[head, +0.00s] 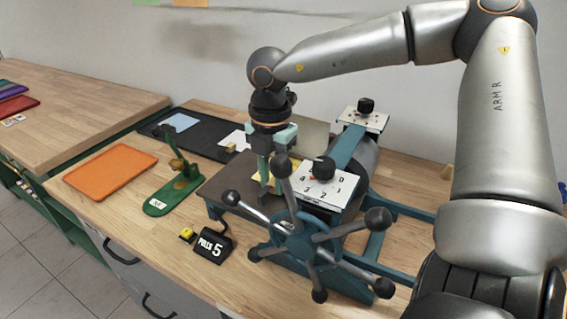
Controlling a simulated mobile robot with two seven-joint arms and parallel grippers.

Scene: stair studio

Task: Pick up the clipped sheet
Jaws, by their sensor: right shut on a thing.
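My right gripper (273,180) points down over the dark bed of the press (225,191), behind the spoked wheel. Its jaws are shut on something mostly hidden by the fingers. A yellow sheet (295,165) shows at the fingers and seems to be the held thing; I cannot see a clip on it. A white sheet (238,139) with a small wooden clip-like block (231,148) lies on the black tray (205,140), apart from the gripper. My left gripper is not in view.
The press's spoked wheel (298,240) and numbered plate (324,187) stand close to the gripper. A blue sheet (180,122) lies on the tray. A green stand (172,195), orange tray (110,171) and "PULLS 5" sign (212,246) are left of the press.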

